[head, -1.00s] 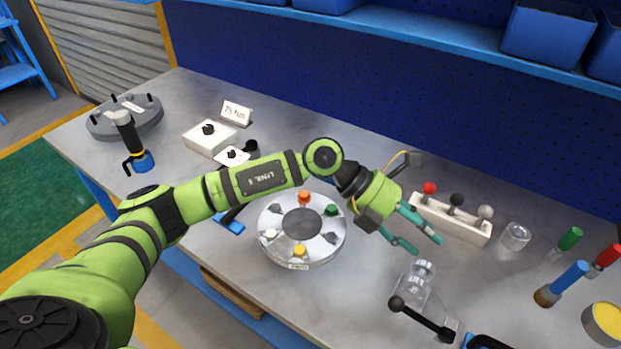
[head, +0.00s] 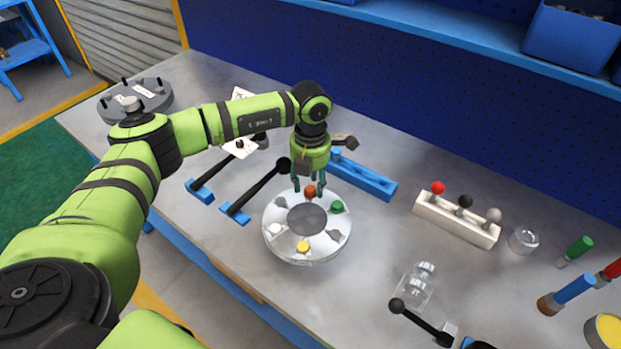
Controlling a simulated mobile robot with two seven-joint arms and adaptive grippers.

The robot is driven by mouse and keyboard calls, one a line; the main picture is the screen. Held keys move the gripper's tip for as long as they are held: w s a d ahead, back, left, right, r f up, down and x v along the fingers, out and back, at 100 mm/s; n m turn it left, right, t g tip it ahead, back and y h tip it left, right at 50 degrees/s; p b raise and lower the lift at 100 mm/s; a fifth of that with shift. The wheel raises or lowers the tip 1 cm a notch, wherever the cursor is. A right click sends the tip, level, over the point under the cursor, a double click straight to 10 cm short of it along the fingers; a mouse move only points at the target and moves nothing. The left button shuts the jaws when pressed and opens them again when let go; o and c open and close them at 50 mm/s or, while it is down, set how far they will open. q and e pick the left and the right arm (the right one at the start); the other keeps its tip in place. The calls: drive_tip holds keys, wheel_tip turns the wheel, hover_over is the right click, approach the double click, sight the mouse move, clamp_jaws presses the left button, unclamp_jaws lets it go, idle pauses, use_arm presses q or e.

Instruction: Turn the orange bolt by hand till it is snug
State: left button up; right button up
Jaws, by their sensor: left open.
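The flanged shell (head: 282,246) is a round silvery ring with a dark centre opening, lying on the bench. The orange bolt (head: 309,191) stands on its far rim. A green bolt (head: 337,207), a yellow bolt (head: 303,246) and a white bolt (head: 274,228) sit around the same rim. My left gripper (head: 309,190) points down over the far rim with its teal fingers apart, one on each side of the orange bolt. I cannot tell whether the fingers touch it. My right gripper is not in view.
Blue-based tools with black handles (head: 256,190) lie left of the shell. A blue bar (head: 364,178) lies behind it. A white block with red, black and grey knobs (head: 455,220) stands right. A black-knobbed lever (head: 420,320) is at the front. Bench between shell and block is clear.

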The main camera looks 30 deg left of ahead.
use_arm(q)
drive_tip(key=shift+f, duration=0.3)
clamp_jaws()
